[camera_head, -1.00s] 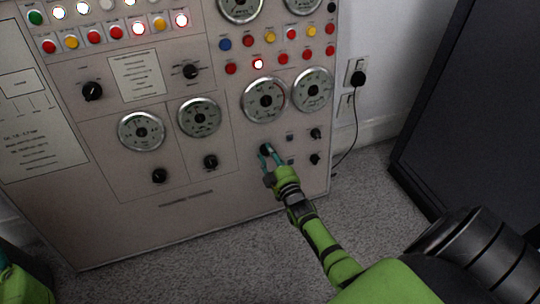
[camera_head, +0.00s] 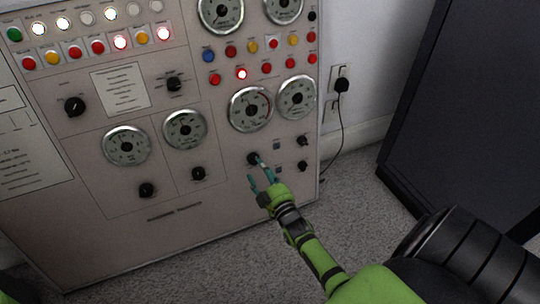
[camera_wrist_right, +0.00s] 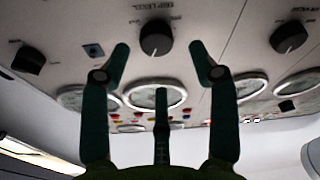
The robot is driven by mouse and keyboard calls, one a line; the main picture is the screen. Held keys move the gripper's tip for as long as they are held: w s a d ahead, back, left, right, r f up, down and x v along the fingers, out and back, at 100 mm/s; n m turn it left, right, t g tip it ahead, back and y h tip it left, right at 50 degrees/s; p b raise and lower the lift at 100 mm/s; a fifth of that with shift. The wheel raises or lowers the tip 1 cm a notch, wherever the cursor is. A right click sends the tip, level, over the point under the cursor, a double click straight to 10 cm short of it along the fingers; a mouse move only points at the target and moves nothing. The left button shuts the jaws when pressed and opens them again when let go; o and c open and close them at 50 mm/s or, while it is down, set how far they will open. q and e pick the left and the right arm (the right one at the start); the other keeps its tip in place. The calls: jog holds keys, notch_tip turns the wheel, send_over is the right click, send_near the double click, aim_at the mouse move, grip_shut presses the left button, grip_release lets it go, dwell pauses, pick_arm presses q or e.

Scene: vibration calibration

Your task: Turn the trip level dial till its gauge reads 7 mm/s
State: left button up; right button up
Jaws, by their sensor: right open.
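The trip level dial (camera_head: 253,158) is a black round knob low on the right part of the grey panel. It also shows in the right wrist view (camera_wrist_right: 156,37), with part of its label visible. The gauge (camera_head: 250,108) above it has a round silver rim; its reading is too small to make out. My right gripper (camera_head: 258,172) is open just below and in front of the dial. In the right wrist view its teal fingers (camera_wrist_right: 160,50) stand apart on either side of the dial, with no visible contact. My left gripper is not in view.
Another gauge (camera_head: 296,97) stands right of the first. Two small knobs (camera_head: 302,140) (camera_head: 302,166) sit right of the dial, and another knob (camera_head: 198,173) sits left. Lit and unlit buttons line the top. A dark cabinet (camera_head: 450,100) stands at right; carpet (camera_head: 345,185) lies between.

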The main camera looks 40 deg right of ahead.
jog(key=v, duration=0.8)
